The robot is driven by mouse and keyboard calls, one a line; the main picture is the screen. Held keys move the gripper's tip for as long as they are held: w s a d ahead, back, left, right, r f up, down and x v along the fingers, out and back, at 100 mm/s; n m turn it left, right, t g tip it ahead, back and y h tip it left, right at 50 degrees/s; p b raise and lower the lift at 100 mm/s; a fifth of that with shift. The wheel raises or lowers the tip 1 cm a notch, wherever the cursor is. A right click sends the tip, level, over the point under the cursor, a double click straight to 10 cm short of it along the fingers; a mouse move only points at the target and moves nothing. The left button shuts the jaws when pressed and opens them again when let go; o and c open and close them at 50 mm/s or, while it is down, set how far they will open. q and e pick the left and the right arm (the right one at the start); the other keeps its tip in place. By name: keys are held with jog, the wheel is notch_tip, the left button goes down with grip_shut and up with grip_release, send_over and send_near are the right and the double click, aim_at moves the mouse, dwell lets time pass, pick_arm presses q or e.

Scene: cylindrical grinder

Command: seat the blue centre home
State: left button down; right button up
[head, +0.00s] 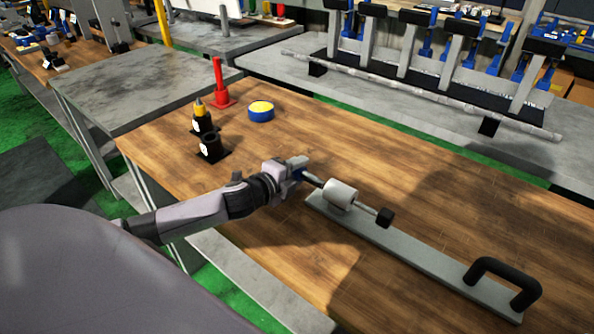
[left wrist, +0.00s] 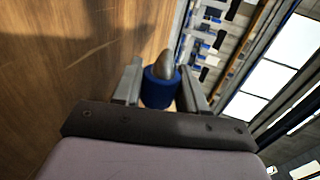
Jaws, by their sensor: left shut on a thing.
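The blue centre (left wrist: 161,88) has a blue collar and a grey rounded tip in the left wrist view. It sits between the two fingers of my left gripper (left wrist: 158,84), which is shut on it. In the head view my left gripper (head: 299,171) is at the left end of a shaft carrying a pale cylinder (head: 341,194). Only a little blue shows at the fingers there. The shaft's other end has a black block (head: 385,217). I cannot tell whether the centre touches the shaft. My right gripper is not in view.
A long grey bar (head: 415,249) with a black handle (head: 506,272) lies under the shaft on the wooden table.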

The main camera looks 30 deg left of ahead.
aim_at(320, 185)
pick_arm(q)
jog(key=shift+s+d+r, duration=0.1)
jog(key=shift+s+d, duration=0.05)
jog(key=shift+d, duration=1.7)
jog(key=shift+s+d, duration=0.1)
jog(key=shift+d, duration=1.75)
jog(key=c, duration=0.5)
grip_release()
jog(key=shift+c, duration=0.2)
jog(key=shift+s, duration=0.1)
jog(key=shift+f, duration=0.25)
jog(key=shift+s, duration=0.35)
jog(key=v, duration=0.5)
jog(key=shift+r+b, duration=0.2)
jog(key=shift+b, duration=0.1)
jog(key=shift+s+r, duration=0.4)
jog(key=shift+s, duration=0.2)
